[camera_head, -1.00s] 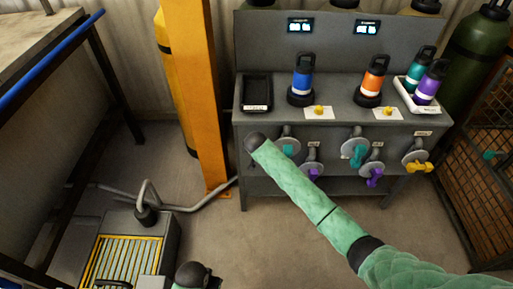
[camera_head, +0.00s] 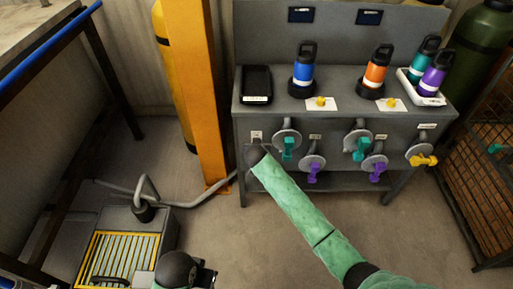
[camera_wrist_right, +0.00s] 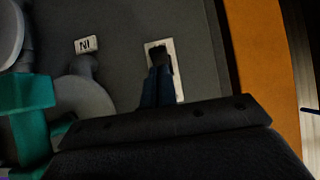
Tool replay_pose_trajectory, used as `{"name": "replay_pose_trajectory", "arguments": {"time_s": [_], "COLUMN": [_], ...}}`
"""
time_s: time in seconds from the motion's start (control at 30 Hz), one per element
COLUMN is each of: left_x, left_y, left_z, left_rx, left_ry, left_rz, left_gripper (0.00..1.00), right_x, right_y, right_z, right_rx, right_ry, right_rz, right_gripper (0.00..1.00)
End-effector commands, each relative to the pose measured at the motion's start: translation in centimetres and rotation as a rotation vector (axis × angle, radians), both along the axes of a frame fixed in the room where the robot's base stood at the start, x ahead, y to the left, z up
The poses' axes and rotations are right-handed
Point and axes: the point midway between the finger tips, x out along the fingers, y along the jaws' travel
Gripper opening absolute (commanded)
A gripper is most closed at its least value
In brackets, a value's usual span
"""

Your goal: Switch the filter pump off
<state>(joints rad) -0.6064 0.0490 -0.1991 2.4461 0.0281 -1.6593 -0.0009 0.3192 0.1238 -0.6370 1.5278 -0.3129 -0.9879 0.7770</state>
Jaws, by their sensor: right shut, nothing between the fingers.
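A small pale switch plate (camera_head: 257,135) sits at the upper left of the grey bench's front. In the right wrist view the plate (camera_wrist_right: 170,44) has a dark piece in its middle, partly covered by my fingers. My right gripper (camera_wrist_right: 160,78) is shut and empty, its tips at the plate's lower part; I cannot tell if they touch. In the head view my right wrist hides most of that gripper. Two displays (camera_head: 301,15) (camera_head: 369,17) on the back panel are dark. My left wrist shows at the bottom edge, its gripper (camera_head: 206,275) too cropped to read.
Teal and purple valve handles (camera_head: 288,148) stick out right of the plate. Blue (camera_head: 303,72) and orange (camera_head: 376,72) bottles stand on the bench (camera_head: 330,118). A yellow post (camera_head: 197,90) stands close on the left. A hose runs to a box with a yellow grille.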

Motion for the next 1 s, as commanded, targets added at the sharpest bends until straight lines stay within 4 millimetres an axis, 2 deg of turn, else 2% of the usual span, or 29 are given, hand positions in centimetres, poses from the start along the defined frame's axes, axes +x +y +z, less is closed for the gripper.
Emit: {"name": "replay_pose_trajectory", "arguments": {"time_s": [1.0], "left_x": [0.0], "left_y": [0.1], "left_z": [0.5], "left_rx": [0.001], "left_ry": [0.001], "left_rz": [0.002], "left_gripper": [0.0], "right_x": [1.3], "right_y": [0.1], "right_z": [0.7], "right_rx": [0.001], "right_ry": [0.005], "right_rz": [0.001], "right_gripper": [0.0]}}
